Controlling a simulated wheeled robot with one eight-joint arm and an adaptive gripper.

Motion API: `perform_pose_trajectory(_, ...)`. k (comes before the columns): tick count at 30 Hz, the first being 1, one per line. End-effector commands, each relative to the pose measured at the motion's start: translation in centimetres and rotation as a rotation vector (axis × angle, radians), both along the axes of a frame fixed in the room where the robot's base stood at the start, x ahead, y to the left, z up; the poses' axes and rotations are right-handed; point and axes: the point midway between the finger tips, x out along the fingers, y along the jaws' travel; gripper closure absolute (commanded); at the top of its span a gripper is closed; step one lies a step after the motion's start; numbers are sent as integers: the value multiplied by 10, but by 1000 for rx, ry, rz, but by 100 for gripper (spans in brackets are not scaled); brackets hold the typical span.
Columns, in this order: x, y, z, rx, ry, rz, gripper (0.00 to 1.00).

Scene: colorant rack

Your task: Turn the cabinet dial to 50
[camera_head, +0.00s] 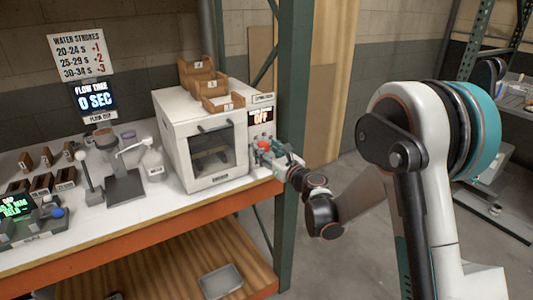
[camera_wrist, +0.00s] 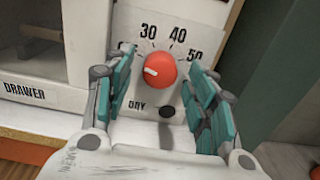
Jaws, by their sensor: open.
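The red round dial (camera_wrist: 160,70) is on the white front panel of the cabinet (camera_head: 205,140), below the printed 30 and 40. Its white pointer mark points to the left, away from the printed 50 (camera_wrist: 195,56) at the right. A label at the upper left is partly hidden by my left finger. My gripper (camera_wrist: 157,84) is open, with its teal fingers on the left and right of the dial; I cannot tell whether they touch it. In the head view the dial (camera_head: 264,145) shows red beside my gripper (camera_head: 277,157).
A black button (camera_wrist: 166,112) sits below the dial beside the word DRY. A display (camera_head: 261,117) above reads OFF. A drawer front is at the left, and a green rack post (camera_head: 291,110) stands close on the right. Wooden bins (camera_head: 203,80) sit on the cabinet.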

Motion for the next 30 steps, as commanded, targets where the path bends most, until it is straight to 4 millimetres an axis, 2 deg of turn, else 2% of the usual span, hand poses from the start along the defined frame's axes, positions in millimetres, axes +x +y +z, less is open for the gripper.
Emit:
perform_pose_trajectory(11,6,4,0,0,0,0,49)
perform_pose_trajectory(12,6,4,0,0,0,0,51)
perform_pose_trajectory(18,6,4,0,0,0,0,94)
perform_pose_trajectory(30,6,4,0,39,26,0,94)
